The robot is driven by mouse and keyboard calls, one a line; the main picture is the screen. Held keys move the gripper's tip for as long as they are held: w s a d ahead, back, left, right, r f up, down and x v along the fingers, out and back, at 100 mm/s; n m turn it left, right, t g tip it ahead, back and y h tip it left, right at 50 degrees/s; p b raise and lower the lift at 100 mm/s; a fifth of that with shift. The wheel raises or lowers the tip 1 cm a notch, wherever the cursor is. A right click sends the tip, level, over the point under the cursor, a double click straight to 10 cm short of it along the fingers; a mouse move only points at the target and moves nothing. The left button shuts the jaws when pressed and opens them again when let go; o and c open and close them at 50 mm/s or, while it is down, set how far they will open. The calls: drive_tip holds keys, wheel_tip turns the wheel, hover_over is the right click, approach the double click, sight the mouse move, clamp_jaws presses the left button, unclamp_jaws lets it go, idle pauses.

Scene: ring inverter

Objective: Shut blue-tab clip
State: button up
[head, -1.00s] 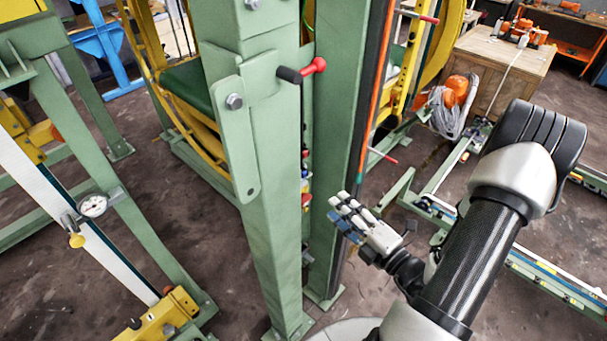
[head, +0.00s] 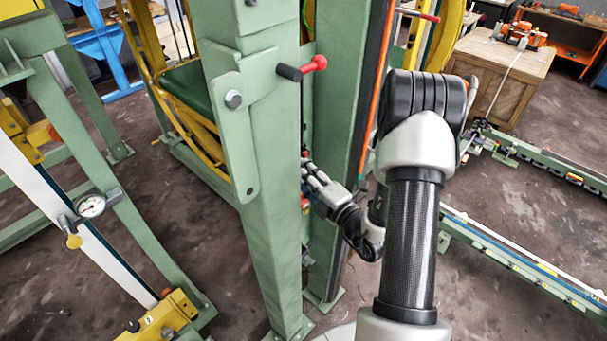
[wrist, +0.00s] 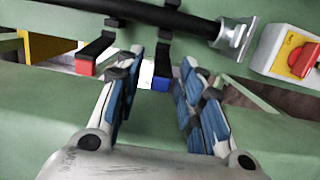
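In the wrist view the blue-tab clip (wrist: 161,79) is a dark strap with a blue block at its lower end. It hangs down below a black tube (wrist: 160,13). My gripper (wrist: 162,62) is open, with one blue-padded finger on each side of the blue tab. The tab shows in the gap between them, apart from the fingers as far as I can see. In the head view my gripper (head: 314,180) reaches in between two green posts; the blue tab cannot be made out there.
A similar clip with a red tab (wrist: 85,66) hangs just left of my gripper. A white box with a red rotary knob (wrist: 303,60) is at the right. Green posts (head: 262,200) stand close on both sides of my gripper. A red-ended lever (head: 302,70) sticks out above.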

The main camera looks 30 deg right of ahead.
drive_tip(key=shift+c, duration=0.6)
clamp_jaws()
